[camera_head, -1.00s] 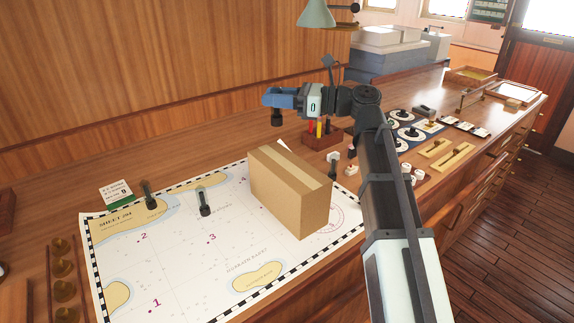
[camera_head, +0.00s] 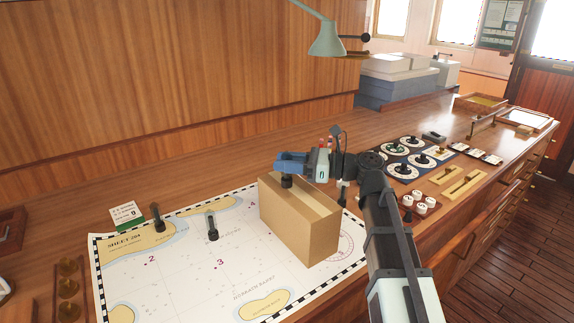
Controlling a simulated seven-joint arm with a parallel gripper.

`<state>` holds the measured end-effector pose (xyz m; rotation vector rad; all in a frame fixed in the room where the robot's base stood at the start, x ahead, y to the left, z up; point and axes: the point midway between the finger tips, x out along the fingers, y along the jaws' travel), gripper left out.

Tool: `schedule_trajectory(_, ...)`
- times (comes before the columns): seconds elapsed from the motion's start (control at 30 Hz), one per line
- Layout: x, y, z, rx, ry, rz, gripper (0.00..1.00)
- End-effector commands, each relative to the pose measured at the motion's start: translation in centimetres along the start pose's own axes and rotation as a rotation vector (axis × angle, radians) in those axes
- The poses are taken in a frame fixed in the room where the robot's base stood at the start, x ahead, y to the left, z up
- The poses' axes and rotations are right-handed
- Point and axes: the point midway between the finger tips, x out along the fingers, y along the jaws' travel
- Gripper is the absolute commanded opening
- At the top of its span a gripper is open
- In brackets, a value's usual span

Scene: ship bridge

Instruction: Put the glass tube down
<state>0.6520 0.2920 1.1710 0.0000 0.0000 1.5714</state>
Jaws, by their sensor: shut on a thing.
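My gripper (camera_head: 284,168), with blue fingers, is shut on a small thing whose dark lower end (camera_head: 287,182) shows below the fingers. I take it for the glass tube, but the fingers hide the rest and no clear glass can be made out. It overlaps the top of the cardboard box (camera_head: 302,225) in the picture; I cannot tell whether it touches it. Two similar dark-ended pieces stand on the sea chart (camera_head: 180,280): one by the sheet title (camera_head: 158,218) and one further right (camera_head: 212,228).
The box stands on the chart's right part. A green-and-white card (camera_head: 126,215) lies at the chart's back left edge. Dials (camera_head: 412,157), white pieces (camera_head: 420,203) and brass pieces (camera_head: 463,185) lie to the right. A lamp (camera_head: 327,40) hangs above. The chart's middle is mostly clear.

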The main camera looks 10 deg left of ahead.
Motion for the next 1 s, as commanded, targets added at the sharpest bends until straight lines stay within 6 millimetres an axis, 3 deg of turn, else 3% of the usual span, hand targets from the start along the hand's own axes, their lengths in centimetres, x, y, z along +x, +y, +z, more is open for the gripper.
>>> schedule_trajectory(0.47,0.0,0.0,-1.04,0.001,0.0,0.0,0.05)
schedule_trajectory(0.5,0.0,0.01,-1.06,0.0,0.0,0.0,0.37)
schedule_trajectory(0.77,0.0,0.0,-1.03,0.0,0.0,0.0,0.61)
schedule_trajectory(1.0,0.0,0.0,-0.98,0.0,0.0,0.0,0.61)
